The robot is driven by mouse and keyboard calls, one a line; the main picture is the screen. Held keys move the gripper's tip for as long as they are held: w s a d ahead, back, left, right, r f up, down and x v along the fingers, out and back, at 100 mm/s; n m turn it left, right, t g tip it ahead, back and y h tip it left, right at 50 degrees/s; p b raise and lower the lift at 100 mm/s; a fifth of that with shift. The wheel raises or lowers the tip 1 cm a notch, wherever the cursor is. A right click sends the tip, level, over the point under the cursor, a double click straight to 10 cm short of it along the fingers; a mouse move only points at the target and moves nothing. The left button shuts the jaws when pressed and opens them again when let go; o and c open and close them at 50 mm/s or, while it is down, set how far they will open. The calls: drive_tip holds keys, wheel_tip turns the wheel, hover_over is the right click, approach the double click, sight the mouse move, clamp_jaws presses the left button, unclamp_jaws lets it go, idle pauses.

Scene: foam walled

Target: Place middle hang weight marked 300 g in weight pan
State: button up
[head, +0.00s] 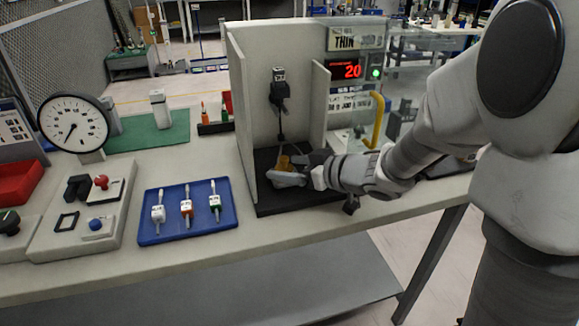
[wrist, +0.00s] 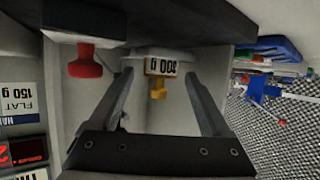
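The weight marked 300 g (wrist: 160,67) shows in the wrist view with a pale body, a yellow-edged label and a yellow knob. It appears upside down there, between the fingertips of my gripper (wrist: 157,80). The fingers are spread, with gaps on both sides of it. In the head view my gripper (head: 300,172) is low inside the walled bay, beside a small orange-yellow part (head: 284,162) that it partly hides. The dark base (head: 290,203) of the bay lies below. I cannot make out a separate weight pan.
A red knob (wrist: 86,63) is beside the 300 g weight. The bay's pale left wall (head: 243,125) stands close to my gripper. A blue tray (head: 165,237) holds three small upright pieces. A dial gauge (head: 73,122) and red display (head: 345,70) stand farther off.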

drive_tip(key=shift+r, duration=0.1)
drive_tip(key=shift+s+d+r, duration=0.1)
drive_tip(key=shift+d+r, duration=0.05)
drive_tip(key=shift+r, duration=0.1)
drive_tip(key=p+v, duration=0.4)
drive_tip(key=v, duration=0.7)
drive_tip(key=shift+s+d+p, duration=0.2)
drive_tip(key=shift+d+p, duration=0.05)
drive_tip(key=shift+p, duration=0.1)
